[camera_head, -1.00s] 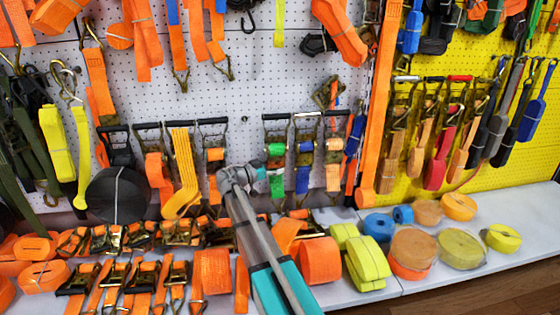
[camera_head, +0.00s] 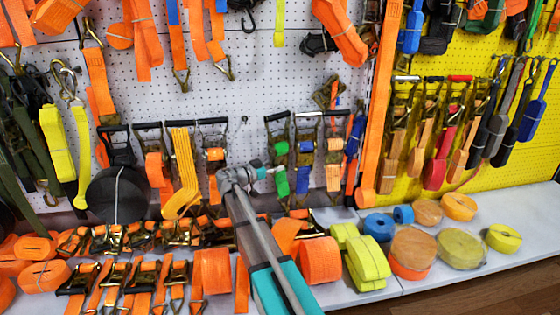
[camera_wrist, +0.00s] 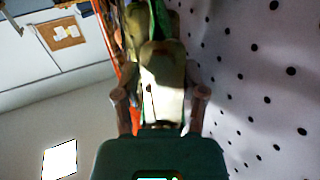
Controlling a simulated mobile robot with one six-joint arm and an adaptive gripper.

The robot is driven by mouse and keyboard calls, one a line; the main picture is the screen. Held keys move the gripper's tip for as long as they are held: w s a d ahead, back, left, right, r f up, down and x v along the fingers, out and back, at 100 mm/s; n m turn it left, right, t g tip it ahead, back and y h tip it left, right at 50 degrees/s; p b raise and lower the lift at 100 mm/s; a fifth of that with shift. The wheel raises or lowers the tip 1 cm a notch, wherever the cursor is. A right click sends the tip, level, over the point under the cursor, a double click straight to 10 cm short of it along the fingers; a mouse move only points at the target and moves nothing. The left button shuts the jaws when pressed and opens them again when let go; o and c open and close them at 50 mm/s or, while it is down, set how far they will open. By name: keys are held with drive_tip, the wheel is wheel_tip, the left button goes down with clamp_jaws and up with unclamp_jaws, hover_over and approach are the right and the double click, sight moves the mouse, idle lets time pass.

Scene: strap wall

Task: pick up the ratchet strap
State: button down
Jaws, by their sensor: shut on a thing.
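The ratchet strap in my gripper has green webbing, a metal ratchet and a black handle (camera_head: 277,116). In the head view this green ratchet strap (camera_head: 282,187) is on the white pegboard, left of a blue one, tilted slightly. My gripper (camera_head: 262,173) meets its left side. In the wrist view my gripper (camera_wrist: 161,98) is shut on its metal ratchet body (camera_wrist: 162,75), one finger on each side. Green webbing (camera_wrist: 161,20) shows beyond. Whether the strap still touches its hook is hidden.
A blue-webbed ratchet strap (camera_head: 303,180) and an orange one (camera_head: 333,178) hang close to the right. A yellow strap (camera_head: 183,165) hangs to the left. Below, the white shelf (camera_head: 345,300) carries orange rolls (camera_head: 319,262) and yellow-green rolls (camera_head: 368,262).

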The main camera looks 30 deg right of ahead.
sight(271, 157)
drive_tip(key=shift+r, duration=0.15)
drive_tip(key=shift+r+p, duration=1.8)
drive_tip(key=shift+p, duration=0.1)
drive_tip(key=s+a, duration=0.2)
drive_tip(key=s, duration=0.6)
drive_tip(key=s+a, duration=0.3)
drive_tip(key=s, duration=0.6)
drive_tip(key=shift+s+f, duration=0.15)
wheel_tip(271, 157, up, 10)
drive_tip(key=p, duration=0.9)
drive_tip(key=shift+f, duration=0.15)
drive_tip(key=shift+d, duration=0.15)
